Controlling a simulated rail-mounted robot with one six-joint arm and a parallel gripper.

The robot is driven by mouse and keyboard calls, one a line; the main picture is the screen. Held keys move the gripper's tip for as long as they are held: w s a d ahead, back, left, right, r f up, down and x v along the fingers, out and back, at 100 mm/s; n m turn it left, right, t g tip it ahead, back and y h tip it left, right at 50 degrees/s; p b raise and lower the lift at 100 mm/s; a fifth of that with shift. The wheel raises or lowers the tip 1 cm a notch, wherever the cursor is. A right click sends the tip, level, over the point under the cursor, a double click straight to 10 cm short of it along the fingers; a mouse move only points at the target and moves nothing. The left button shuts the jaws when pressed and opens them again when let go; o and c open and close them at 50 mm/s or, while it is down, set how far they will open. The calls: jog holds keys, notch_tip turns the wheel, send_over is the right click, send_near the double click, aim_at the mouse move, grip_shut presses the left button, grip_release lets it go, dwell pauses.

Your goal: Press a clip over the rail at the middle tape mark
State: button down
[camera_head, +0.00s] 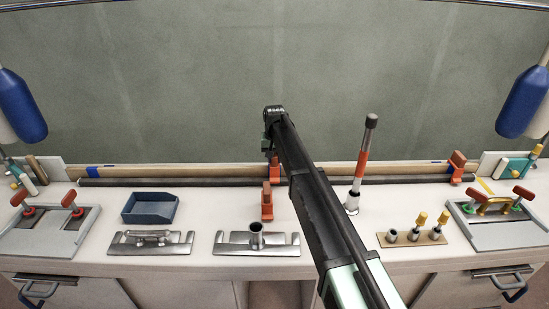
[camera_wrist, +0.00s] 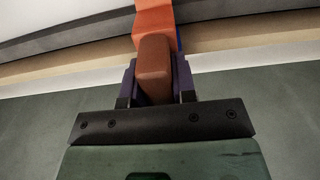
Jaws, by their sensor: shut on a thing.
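My gripper (camera_head: 271,152) is shut on an orange clip (camera_head: 274,172) with a brown tab. In the wrist view the tab (camera_wrist: 155,65) sits between the two fingers, and the orange body (camera_wrist: 153,18) reaches up across the rail. A sliver of blue tape (camera_wrist: 179,42) shows just beside the clip. The dark rail (camera_head: 215,182) runs along the back of the bench. The held clip is at its middle; I cannot tell whether it is seated. Another clip (camera_head: 457,168) is at the rail's right end. A third clip (camera_head: 267,203) stands on the bench in front of the rail.
A wooden strip (camera_head: 200,171) runs behind the rail, with blue tape (camera_head: 95,171) at its left. A tall orange-and-black tool (camera_head: 362,160) stands right of my arm. A blue tray (camera_head: 150,208), metal plates (camera_head: 150,243) and a holder with yellow-topped pieces (camera_head: 411,238) occupy the front.

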jog(key=shift+f+b, duration=1.1)
dwell(0.3)
jog(key=c, duration=0.8)
grip_release()
jog(key=shift+c, duration=0.2)
notch_tip(320, 180, up, 11)
jog(key=p, duration=1.1)
jog(key=s+d, duration=0.8)
jog(key=s, duration=0.5)
jog(key=s+d, duration=0.8)
jog(key=s, duration=0.4)
jog(key=s+d+m, duration=0.1)
jog(key=s+d, duration=0.7)
jog(key=s, duration=0.5)
jog(key=shift+s+d, duration=0.15)
jog(key=shift+s, duration=0.2)
